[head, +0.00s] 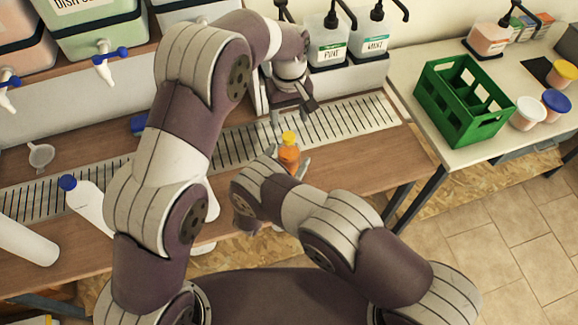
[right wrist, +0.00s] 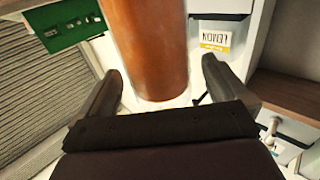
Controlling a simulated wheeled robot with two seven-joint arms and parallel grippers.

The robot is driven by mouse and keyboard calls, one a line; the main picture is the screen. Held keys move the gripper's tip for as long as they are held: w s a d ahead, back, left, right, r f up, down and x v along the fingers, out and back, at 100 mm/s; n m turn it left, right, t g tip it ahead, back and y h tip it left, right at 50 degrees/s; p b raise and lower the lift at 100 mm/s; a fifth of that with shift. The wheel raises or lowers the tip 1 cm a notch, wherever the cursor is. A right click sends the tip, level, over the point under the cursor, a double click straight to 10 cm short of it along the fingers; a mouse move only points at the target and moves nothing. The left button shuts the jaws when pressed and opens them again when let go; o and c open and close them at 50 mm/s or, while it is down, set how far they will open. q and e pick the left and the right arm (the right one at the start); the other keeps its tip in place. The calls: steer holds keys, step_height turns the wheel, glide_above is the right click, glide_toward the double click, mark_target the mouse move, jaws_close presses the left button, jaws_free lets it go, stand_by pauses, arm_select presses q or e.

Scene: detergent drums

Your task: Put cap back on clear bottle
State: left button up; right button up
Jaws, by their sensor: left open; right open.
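The clear bottle (head: 289,157) holds orange liquid and stands upright near the front of the grated counter. A yellow cap (head: 289,137) shows at its top; I cannot tell how firmly it sits. My left gripper (head: 293,112) is open and empty, just above the cap and apart from it. My right gripper (head: 287,165) is open low around the bottle, with one finger on each side. In the right wrist view the bottle (right wrist: 150,45) stands between the open fingers of that gripper (right wrist: 163,85); contact is hard to tell.
Pump dispensers (head: 328,42) stand behind my left gripper. A green crate (head: 463,98) and tubs (head: 528,113) occupy the right table. The metal grating (head: 350,117) right of the bottle is clear.

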arm_select(q)
step_height(320, 180, down, 2)
steer(key=shift+f+b, duration=0.25)
steer(key=shift+b, duration=0.75)
arm_select(e)
steer(key=v, duration=0.9)
steer(key=shift+s, duration=0.25)
steer(key=shift+a, duration=0.1)
